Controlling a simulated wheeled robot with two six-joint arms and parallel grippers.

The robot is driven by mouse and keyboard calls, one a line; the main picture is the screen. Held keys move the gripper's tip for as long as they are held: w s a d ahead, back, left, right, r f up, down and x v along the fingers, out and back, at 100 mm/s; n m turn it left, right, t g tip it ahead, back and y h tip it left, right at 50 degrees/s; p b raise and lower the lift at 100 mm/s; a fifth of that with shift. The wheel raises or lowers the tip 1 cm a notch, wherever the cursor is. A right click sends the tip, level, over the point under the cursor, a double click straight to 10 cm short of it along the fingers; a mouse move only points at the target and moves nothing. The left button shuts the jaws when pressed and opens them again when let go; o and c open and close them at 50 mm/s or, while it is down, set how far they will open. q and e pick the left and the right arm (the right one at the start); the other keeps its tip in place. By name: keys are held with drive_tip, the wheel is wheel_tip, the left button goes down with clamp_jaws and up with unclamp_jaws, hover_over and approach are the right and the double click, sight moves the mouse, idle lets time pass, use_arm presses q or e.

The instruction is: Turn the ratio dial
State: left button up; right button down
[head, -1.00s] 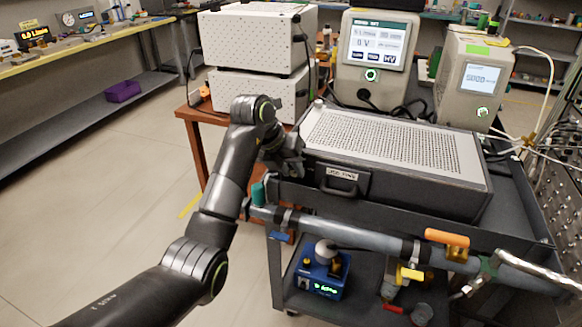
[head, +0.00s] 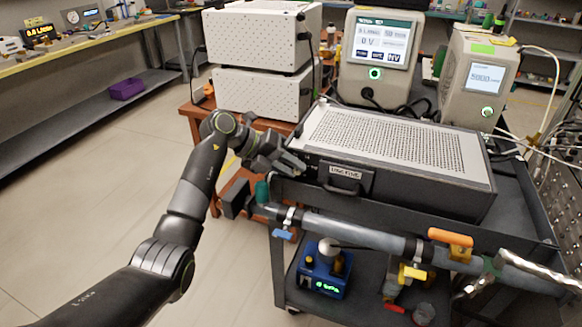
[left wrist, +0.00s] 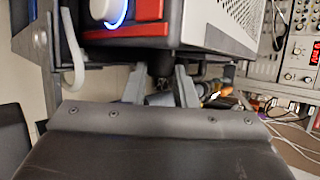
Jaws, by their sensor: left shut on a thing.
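The black box with a perforated pale top (head: 400,140) lies on the cart, with a labelled handle on its front. My left gripper (head: 290,163) is at the box's left end. In the left wrist view the two grey fingers of my left gripper (left wrist: 160,88) close around a small dark knob-like part (left wrist: 160,72) below the box's edge. I take this part for the dial, but its markings cannot be read. A white knob with a blue lit ring (left wrist: 106,10) on a red panel (left wrist: 125,30) shows above the fingers. My right gripper is out of view.
A grey cart (head: 525,215) carries the box. A pipe with an orange-handled valve (head: 450,238) runs along its front. White cases (head: 260,38) and two screen units (head: 380,45) stand behind. A blue device (head: 322,275) sits on the lower shelf. The floor at left is clear.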

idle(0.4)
use_arm(q)
drive_tip(key=o, duration=1)
drive_tip(key=v, duration=1.7)
drive_tip(key=shift+a+b, duration=0.3)
drive_tip(key=shift+b, duration=0.15)
